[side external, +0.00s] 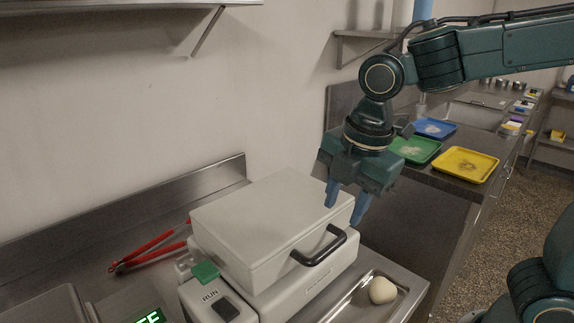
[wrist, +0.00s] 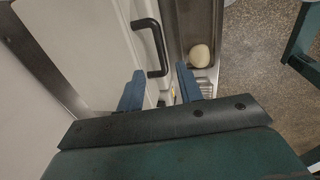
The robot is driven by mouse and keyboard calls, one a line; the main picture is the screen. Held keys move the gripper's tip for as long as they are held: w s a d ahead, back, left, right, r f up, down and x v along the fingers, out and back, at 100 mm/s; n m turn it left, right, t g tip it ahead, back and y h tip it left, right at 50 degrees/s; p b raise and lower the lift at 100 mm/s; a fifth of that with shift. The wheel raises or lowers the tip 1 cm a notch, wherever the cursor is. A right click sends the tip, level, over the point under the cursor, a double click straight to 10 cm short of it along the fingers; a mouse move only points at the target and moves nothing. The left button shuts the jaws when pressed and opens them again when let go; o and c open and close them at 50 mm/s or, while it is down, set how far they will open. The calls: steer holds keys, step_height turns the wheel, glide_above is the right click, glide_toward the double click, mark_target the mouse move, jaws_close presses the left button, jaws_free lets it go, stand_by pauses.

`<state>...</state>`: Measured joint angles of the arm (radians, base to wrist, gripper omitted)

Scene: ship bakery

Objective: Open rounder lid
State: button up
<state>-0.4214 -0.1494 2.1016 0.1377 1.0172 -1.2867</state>
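The rounder (side external: 300,292) is a cream-white box-shaped machine on the steel counter. Its lid (side external: 262,222) is down and has a black bar handle (side external: 320,250) on its front side. The handle also shows in the wrist view (wrist: 160,48), beyond my fingertips. My gripper (side external: 345,208) points down above the lid's far right part, apart from the handle. Its blue fingers are spread with nothing between them; in the wrist view my gripper (wrist: 158,82) is also open and empty.
A pale dough ball (side external: 382,290) lies in a steel tray (side external: 350,309) beside the rounder. Red-handled tongs (side external: 150,250) lie behind it. Green (side external: 414,150), yellow (side external: 466,165) and blue (side external: 434,128) trays stand farther back.

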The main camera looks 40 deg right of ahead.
mark_target(331, 245)
steer(key=shift+w+f, duration=0.25)
steer(key=shift+f, duration=1.15)
steer(key=shift+w+f, duration=0.25)
steer(key=shift+f, duration=1.2)
steer(key=shift+w+f, duration=0.25)
steer(key=shift+f, duration=1.15)
jaws_close()
